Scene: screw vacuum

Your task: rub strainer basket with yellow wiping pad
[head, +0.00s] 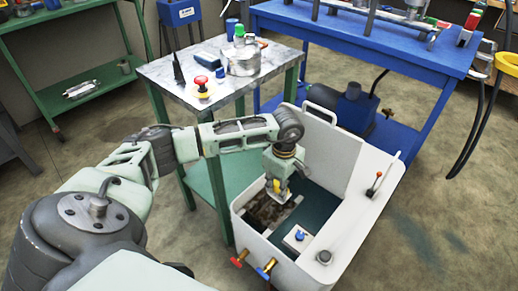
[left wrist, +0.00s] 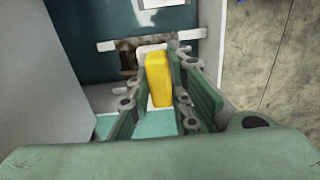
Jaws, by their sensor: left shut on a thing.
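My left gripper (head: 278,188) points down into an open white tank (head: 246,210). It is shut on the yellow wiping pad (left wrist: 160,78), which stands between the fingers in the left wrist view; a little yellow also shows at the fingertips in the head view. Below the gripper is a dark brown, soiled opening with a pale rim, apparently the strainer basket (head: 262,213). The gripper and pad partly cover it; in the left wrist view only a small brown patch (left wrist: 127,60) shows beside the pad. I cannot tell whether the pad touches it. My right gripper is not in view.
A small white box with a blue knob (head: 299,235) stands inside the tank. A green table (head: 212,72) with several items is behind left, a blue bench (head: 330,30) behind.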

